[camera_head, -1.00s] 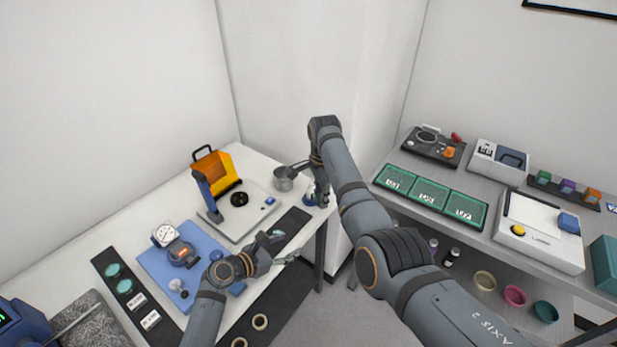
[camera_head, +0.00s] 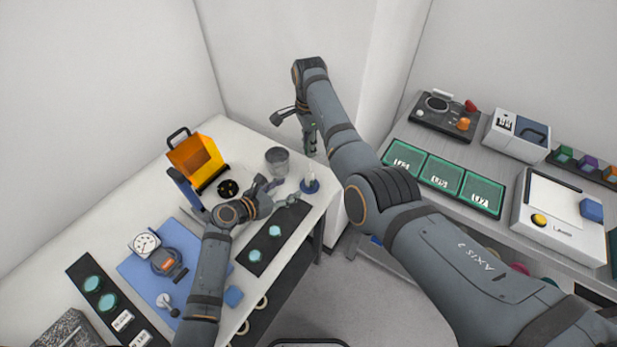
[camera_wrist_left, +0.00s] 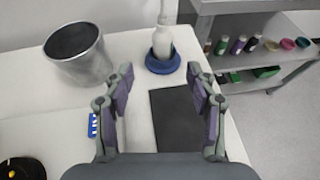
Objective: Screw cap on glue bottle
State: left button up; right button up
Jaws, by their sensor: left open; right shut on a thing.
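The white glue bottle (camera_head: 310,180) stands upright in a round blue holder (camera_head: 310,188) near the table's far right corner. The bottle (camera_wrist_left: 162,42) and blue holder (camera_wrist_left: 163,62) also show ahead in the left wrist view. My left gripper (camera_head: 278,193) is open and empty, pointing toward the bottle but apart from it. In the left wrist view the bottle lies beyond the gap between its fingertips (camera_wrist_left: 160,70). My right gripper (camera_head: 309,153) points down just above or behind the bottle. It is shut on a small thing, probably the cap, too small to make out.
A grey metal cup (camera_head: 277,161) stands left of the bottle, close to my left gripper. A dark mat (camera_head: 268,246) with teal discs lies in front. A grey shelf bench stands right.

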aim_at(306, 180)
pick_arm(q)
jog(key=x, duration=0.9)
jog(key=shift+w+d, duration=0.2)
jog(key=shift+d, duration=0.1)
jog(key=shift+s+r, duration=0.1)
jog(key=shift+s, duration=0.05)
grip_shut()
